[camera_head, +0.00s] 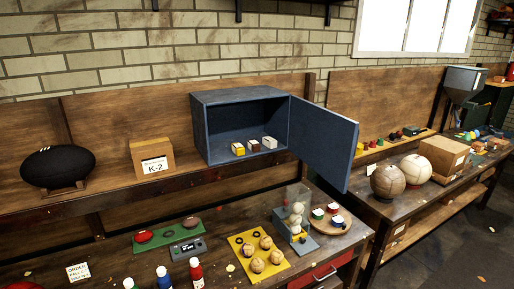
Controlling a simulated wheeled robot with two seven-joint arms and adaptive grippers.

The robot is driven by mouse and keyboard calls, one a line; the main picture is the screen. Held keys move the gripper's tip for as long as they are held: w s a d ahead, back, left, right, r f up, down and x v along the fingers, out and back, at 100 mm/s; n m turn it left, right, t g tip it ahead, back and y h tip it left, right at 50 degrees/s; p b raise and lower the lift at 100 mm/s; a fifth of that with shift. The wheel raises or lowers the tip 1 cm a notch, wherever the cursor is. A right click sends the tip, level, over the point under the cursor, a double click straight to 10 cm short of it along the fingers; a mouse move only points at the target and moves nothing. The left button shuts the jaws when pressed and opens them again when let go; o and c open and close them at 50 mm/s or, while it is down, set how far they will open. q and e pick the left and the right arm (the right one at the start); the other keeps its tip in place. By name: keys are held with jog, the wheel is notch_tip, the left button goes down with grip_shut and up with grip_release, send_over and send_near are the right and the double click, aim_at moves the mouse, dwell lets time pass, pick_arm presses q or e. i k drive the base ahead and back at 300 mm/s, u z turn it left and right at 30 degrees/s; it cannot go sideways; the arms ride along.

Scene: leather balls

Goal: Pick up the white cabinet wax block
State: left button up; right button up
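A blue-grey cabinet (199,128) stands open on the raised shelf, with its door (326,140) swung out to the right. Three small blocks with pale tops sit in a row on its floor. The white wax block (270,143) is the rightmost. The brown block (254,146) is in the middle and the yellow block (238,149) is on the left. The blocks stand close together, and small gaps are hard to judge. Neither of my grippers is in view.
A cardboard box (152,158) marked K-2 and a black ball (57,167) stand left of the cabinet. Below are a yellow mat (246,241) with several small balls, bottles (196,271) and a clear dispenser (297,215). The open door borders the cabinet's right side.

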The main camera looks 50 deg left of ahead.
aim_at(270, 142)
jog(key=u, duration=1.45)
